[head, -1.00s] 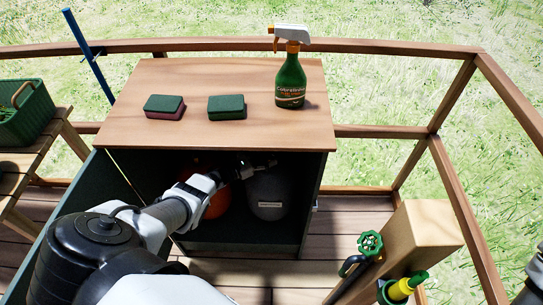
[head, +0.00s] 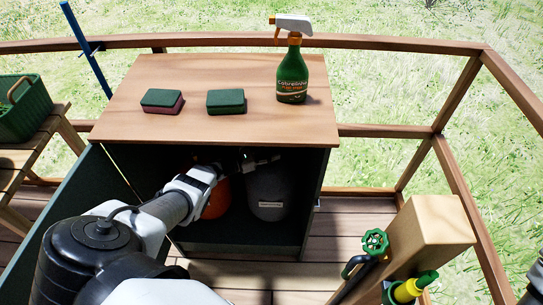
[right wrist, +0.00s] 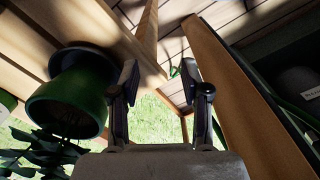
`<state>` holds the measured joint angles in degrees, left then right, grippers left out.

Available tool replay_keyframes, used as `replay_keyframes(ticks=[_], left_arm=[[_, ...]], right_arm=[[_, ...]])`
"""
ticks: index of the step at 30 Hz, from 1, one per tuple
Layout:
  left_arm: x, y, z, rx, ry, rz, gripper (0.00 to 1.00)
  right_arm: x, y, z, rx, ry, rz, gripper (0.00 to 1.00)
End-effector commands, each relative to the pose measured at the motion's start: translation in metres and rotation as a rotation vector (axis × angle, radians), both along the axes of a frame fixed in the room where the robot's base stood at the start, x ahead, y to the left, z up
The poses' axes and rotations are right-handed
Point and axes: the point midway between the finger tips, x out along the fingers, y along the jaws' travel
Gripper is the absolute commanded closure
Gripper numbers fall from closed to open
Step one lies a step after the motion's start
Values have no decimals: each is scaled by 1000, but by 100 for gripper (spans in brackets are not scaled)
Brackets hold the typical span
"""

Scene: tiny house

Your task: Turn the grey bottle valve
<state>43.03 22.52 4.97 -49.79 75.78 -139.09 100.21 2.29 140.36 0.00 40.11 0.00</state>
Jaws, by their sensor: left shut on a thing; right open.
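The grey bottle (head: 268,194) stands upright inside the open cabinet (head: 215,150), on the right, with a small pale label on its front. Its valve at the top is in shadow and mostly hidden by my left gripper. My left gripper (head: 262,160) reaches into the cabinet from the left, at the top of the grey bottle, and is shut on what appears to be the valve. My right gripper (right wrist: 160,72) shows in the right wrist view, with its two fingers apart and nothing between them.
An orange bottle (head: 217,199) stands left of the grey one, partly behind my left arm. Two sponges (head: 162,101) (head: 226,101) and a spray bottle (head: 292,78) sit on the cabinet top. A wooden post with a green tap wheel (head: 375,242) stands at front right.

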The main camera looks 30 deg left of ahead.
Motion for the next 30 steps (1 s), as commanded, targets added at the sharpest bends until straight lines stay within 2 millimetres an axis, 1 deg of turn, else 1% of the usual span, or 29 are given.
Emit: replay_keyframes(ticks=[5, 6, 8, 9, 18, 20, 23, 24, 26, 30], left_arm=[[0, -1, 0, 1, 3, 0, 95], [0, -1, 0, 0, 2, 0, 57], [0, -1, 0, 0, 2, 0, 36], [0, -1, 0, 0, 2, 0, 35], [0, -1, 2, 0, 2, 8, 35], [0, -1, 4, -1, 2, 25, 35], [-1, -3, 8, -3, 2, 91, 35], [-1, -3, 10, -2, 4, 131, 35], [-13, 6, 5, 2, 6, 140, 35], [-44, 22, 4, 3, 5, 141, 35]], right_arm=[[0, 0, 2, 0, -1, 0, 54], [0, 0, 2, 0, -1, 0, 54], [0, 0, 2, 0, -1, 0, 54], [0, 0, 2, 0, -1, 0, 54], [0, 0, 4, 0, -1, 0, 54], [0, 0, 10, 0, -1, 0, 54], [0, 0, 27, 0, -1, 0, 54], [0, 0, 36, 0, -1, 0, 54], [0, 0, 38, 0, -1, 0, 54], [0, 0, 51, 0, -1, 0, 54]])
